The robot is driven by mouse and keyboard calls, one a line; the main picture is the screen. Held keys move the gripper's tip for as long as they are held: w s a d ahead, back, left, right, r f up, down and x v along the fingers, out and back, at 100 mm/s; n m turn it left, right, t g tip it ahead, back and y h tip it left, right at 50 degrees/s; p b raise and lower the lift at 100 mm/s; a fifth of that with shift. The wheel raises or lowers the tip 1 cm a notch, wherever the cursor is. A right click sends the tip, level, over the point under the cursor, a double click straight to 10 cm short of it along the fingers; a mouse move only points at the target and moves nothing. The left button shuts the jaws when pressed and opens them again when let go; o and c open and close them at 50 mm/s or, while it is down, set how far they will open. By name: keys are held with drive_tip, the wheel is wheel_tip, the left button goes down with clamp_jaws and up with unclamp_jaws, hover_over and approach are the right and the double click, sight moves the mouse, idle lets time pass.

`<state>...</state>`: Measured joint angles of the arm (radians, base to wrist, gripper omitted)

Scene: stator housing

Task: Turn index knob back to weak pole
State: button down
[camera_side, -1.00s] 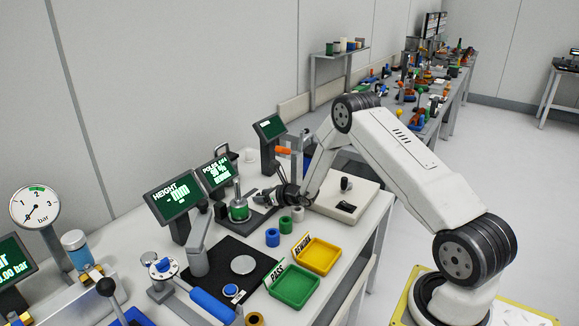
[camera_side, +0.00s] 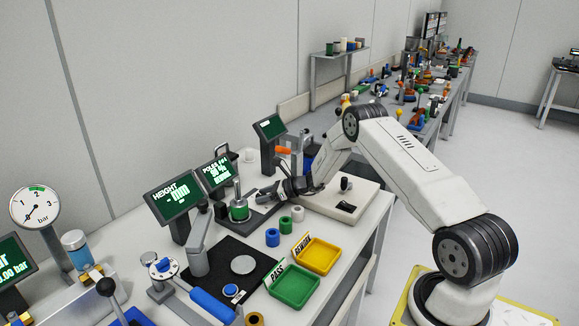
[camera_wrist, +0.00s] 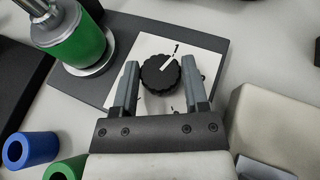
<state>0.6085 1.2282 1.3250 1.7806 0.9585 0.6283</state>
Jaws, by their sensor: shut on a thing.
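The index knob (camera_wrist: 161,75) is a black scalloped dial with a white pointer line. It sits on a white plate (camera_wrist: 208,52) marked "1" on a dark grey base (camera_wrist: 128,18). The pointer is tilted up and right, close to the "1". My gripper (camera_wrist: 162,82) has its two grey fingers on either side of the knob, shut on it. In the side view my gripper (camera_side: 268,195) reaches low over the base beside the green part (camera_side: 239,211). The green part also shows in the wrist view (camera_wrist: 82,42), on a round metal seat. Other plate marks are mostly hidden.
A blue ring (camera_wrist: 29,149) and a green ring (camera_wrist: 66,168) stand near my gripper. A yellow tray (camera_side: 316,256) and a green tray (camera_side: 294,287) lie in front. Display screens (camera_side: 218,173) stand behind. A pale box with a black lever (camera_side: 345,184) is right.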

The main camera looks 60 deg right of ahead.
drive_tip(key=shift+n+y, duration=0.4)
drive_tip(key=shift+y, duration=0.1)
drive_tip(key=shift+c, duration=0.5)
unclamp_jaws()
drive_tip(key=shift+a+m+t+h, duration=0.15)
drive_tip(key=shift+m+t+h, duration=0.15)
drive_tip(key=shift+m+h, duration=1.35)
drive_tip(key=shift+a+m+t+h, duration=0.1)
drive_tip(key=shift+m+t+h, duration=0.2)
drive_tip(key=shift+m+h, duration=1.35)
